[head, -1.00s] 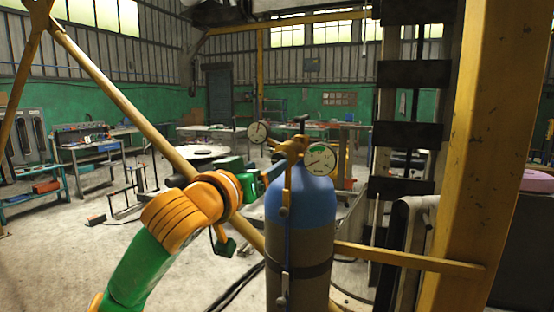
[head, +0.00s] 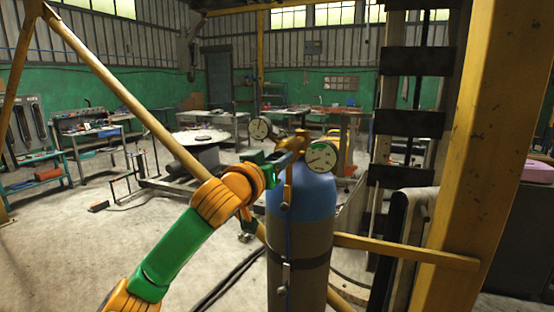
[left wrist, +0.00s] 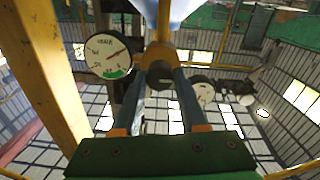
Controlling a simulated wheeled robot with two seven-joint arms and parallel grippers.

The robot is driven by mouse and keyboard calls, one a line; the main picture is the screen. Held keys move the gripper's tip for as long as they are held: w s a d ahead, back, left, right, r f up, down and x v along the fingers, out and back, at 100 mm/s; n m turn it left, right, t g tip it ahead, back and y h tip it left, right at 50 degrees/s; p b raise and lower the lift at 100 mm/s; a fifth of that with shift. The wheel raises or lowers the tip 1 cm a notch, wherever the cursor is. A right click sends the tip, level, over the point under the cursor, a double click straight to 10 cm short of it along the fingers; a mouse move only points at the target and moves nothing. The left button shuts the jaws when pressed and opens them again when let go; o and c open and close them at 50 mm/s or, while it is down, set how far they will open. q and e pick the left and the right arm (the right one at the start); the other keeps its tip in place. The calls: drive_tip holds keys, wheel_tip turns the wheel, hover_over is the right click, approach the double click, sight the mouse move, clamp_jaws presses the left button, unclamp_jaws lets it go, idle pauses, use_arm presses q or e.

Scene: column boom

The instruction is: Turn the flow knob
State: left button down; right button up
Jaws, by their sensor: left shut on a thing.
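A gas cylinder (head: 300,240) with a blue top and grey body stands upright at the centre of the head view. A brass regulator (head: 291,150) with two round white gauges sits on its top. My left gripper (head: 277,160) reaches it from the left. In the left wrist view, my left gripper (left wrist: 160,76) has its two fingers on either side of the flow knob (left wrist: 160,77) at the front of the brass body, and is shut on it. The fingers largely hide the knob in the head view. My right gripper is in neither view.
A yellow post (head: 480,160) and a dark-runged column stand close on the right. A yellow rail (head: 405,252) crosses behind the cylinder, and a diagonal yellow brace (head: 120,95) runs behind my left arm. Workbenches stand farther back. The floor at left is mostly clear.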

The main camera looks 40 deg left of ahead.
use_arm(q)
drive_tip(key=shift+m, duration=0.3)
drive_tip(key=shift+m+p, duration=0.45)
drive_tip(key=shift+m, duration=0.55)
drive_tip(key=m, duration=0.9)
drive_tip(key=shift+m, duration=0.4)
drive_tip(key=m, duration=0.4)
drive_tip(key=shift+y, duration=0.3)
drive_tip(key=shift+r+m, duration=0.1)
drive_tip(key=shift+m, duration=0.3)
